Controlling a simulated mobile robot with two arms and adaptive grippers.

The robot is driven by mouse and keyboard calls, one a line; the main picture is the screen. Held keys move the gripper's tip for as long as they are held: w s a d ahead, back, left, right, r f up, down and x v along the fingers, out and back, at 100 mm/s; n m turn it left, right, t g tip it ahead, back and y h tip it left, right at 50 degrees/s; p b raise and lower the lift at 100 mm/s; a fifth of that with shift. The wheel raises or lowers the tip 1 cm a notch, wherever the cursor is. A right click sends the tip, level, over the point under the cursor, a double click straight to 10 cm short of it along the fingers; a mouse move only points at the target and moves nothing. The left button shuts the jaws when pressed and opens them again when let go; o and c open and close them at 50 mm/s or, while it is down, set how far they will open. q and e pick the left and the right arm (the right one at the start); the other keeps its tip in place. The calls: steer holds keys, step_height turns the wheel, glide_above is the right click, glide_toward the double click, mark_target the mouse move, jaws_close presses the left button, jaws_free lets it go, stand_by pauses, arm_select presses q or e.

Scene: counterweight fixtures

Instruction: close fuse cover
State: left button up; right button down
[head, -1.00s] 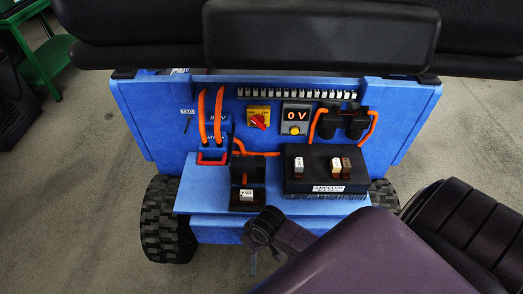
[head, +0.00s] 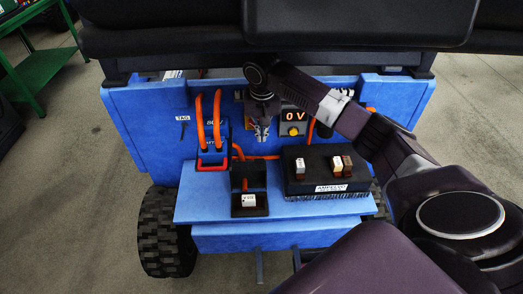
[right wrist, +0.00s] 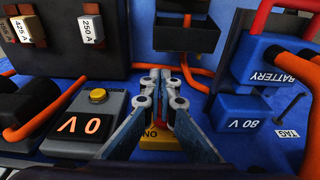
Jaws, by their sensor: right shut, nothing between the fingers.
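A small black fuse holder (head: 248,180) stands on the blue ledge, left of the large black box. Its raised dark part is at the back, and a white-labelled fuse (head: 249,201) sits on its low front part. I cannot clearly tell which piece is the cover. The holder also shows at the top of the right wrist view (right wrist: 187,38). My right gripper (head: 262,137) is shut and empty, pointing down in front of the back panel, above and behind the holder and apart from it. Its closed fingers (right wrist: 162,78) also show in the right wrist view. My left gripper is not in view.
A black box (head: 325,172) with several fuses stands right of the holder. A 0 V display (head: 293,121) is right of my right gripper. Orange cables (head: 208,120) and a battery connector (right wrist: 275,65) stand close by. A yellow switch plate (right wrist: 160,142) is beneath the fingers.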

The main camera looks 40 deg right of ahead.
step_height(320, 180, down, 10)
steer(key=w+d, duration=0.1)
steer(key=shift+w+r, duration=0.15)
stand_by(0.5)
